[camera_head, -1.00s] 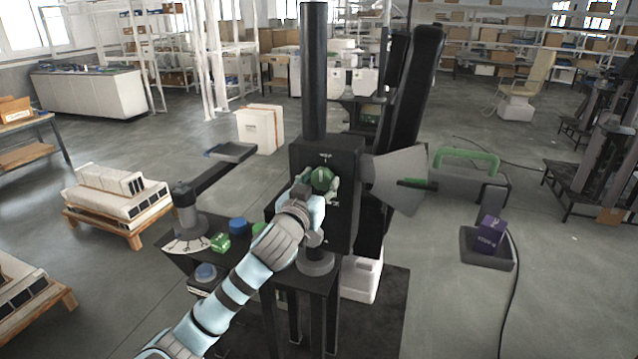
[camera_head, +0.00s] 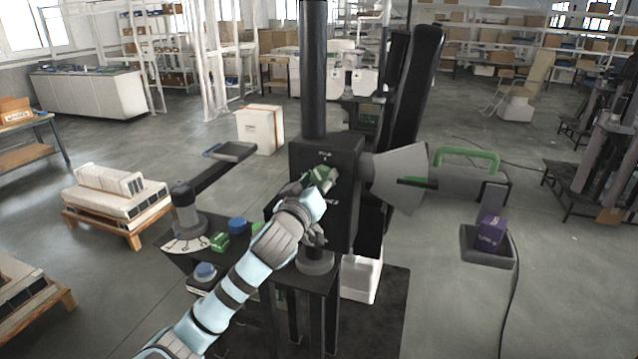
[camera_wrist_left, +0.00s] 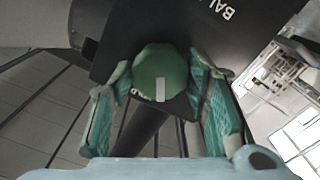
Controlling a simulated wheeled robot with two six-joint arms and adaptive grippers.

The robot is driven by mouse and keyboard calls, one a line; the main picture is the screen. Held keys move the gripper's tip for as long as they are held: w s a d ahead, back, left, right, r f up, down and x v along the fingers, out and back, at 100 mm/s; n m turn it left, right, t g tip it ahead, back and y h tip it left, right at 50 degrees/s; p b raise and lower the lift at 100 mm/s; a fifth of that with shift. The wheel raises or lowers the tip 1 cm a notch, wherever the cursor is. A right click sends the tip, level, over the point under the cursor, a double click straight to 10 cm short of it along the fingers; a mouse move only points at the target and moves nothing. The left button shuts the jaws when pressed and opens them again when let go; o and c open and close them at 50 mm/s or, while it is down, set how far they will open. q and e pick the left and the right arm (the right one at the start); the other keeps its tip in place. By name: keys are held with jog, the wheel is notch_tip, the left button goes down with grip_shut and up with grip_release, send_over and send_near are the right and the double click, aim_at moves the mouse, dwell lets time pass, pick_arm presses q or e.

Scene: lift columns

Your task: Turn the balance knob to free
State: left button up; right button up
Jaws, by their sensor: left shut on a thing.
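The green balance knob (camera_wrist_left: 160,68) is on the face of a black box (camera_head: 340,165) on the column. In the left wrist view it is a faceted green disc with a white mark toward the bottom edge. Lettering beginning "BAL" shows on the black face beside it. My left gripper (camera_head: 318,182) is at the knob, its teal-padded fingers on both sides of it and shut on it. In the head view the gripper and wrist hide much of the knob. My right gripper is not in view.
A dark post with a white dial plate (camera_head: 186,245) stands left of the column, beside a small green box (camera_head: 218,242) and blue buttons (camera_head: 238,225). A grey cone-shaped part (camera_head: 398,176) sticks out right.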

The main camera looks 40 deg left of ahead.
pick_arm(q)
jog(key=n+b, duration=0.1)
jog(key=n, duration=0.4)
jog(key=shift+f+n, duration=0.1)
jog(key=shift+n, duration=0.2)
jog(key=n+b, duration=0.3)
jog(key=n, duration=0.3)
jog(key=shift+n, duration=0.3)
jog(key=o, duration=1.2)
jog(key=shift+s, duration=0.1)
jog(key=shift+c, duration=0.2)
jog(key=shift+s, duration=0.1)
jog(key=v, duration=0.7)
